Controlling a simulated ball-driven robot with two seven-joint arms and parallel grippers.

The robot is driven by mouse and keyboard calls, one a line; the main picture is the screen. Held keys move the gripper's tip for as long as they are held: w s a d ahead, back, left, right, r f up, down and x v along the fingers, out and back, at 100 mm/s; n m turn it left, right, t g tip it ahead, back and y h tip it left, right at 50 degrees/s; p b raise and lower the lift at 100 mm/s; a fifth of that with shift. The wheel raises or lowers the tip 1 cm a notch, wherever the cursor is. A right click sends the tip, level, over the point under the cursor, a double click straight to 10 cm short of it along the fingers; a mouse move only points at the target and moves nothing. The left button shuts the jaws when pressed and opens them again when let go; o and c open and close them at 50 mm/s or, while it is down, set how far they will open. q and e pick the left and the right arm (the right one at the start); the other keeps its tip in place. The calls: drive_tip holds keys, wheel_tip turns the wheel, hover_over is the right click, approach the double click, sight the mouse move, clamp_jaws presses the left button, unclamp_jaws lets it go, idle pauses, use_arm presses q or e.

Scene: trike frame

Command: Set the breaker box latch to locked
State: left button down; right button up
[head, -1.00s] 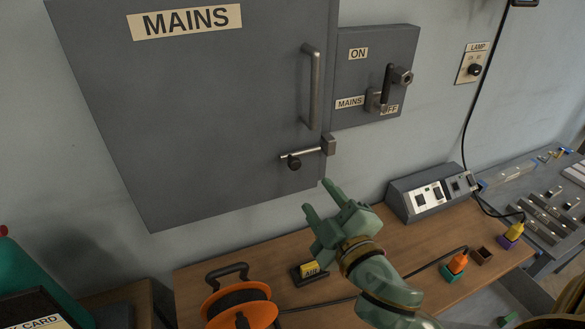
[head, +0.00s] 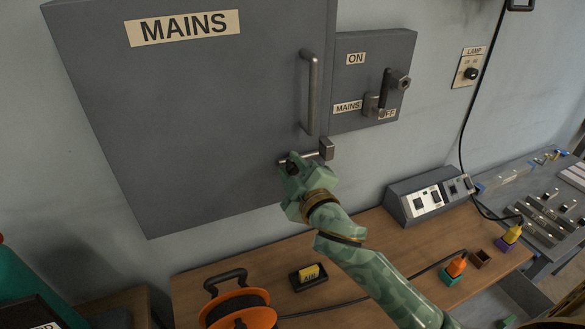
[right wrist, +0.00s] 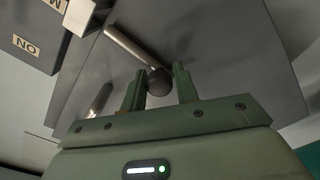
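The breaker box (head: 215,110) is a grey cabinet marked MAINS on the wall. Its latch (head: 312,156) is a thin metal bar at the door's lower right, lying nearly level between a block on the right and a dark knob on the left. In the right wrist view the bar (right wrist: 130,46) runs to the round black knob (right wrist: 160,82). My right gripper (head: 291,165) is at the knob end and mostly covers it. Its fingers (right wrist: 160,84) stand either side of the knob, with what looks like a narrow gap. My left gripper is out of view.
A vertical door handle (head: 311,92) stands above the latch. A switch box (head: 372,80) with a lever is to the right. On the bench below are an orange cable reel (head: 240,308), a yellow-labelled block (head: 309,273) and a grey control box (head: 430,200).

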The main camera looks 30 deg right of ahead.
clamp_jaws()
drive_tip(key=d+p, duration=0.1)
drive_tip(key=d, duration=0.2)
drive_tip(key=shift+s+d, duration=0.1)
drive_tip(key=shift+d, duration=0.1)
drive_tip(key=shift+o, duration=1.2)
unclamp_jaws()
drive_tip(key=shift+o, duration=1.3)
drive_tip(key=shift+d, duration=0.2)
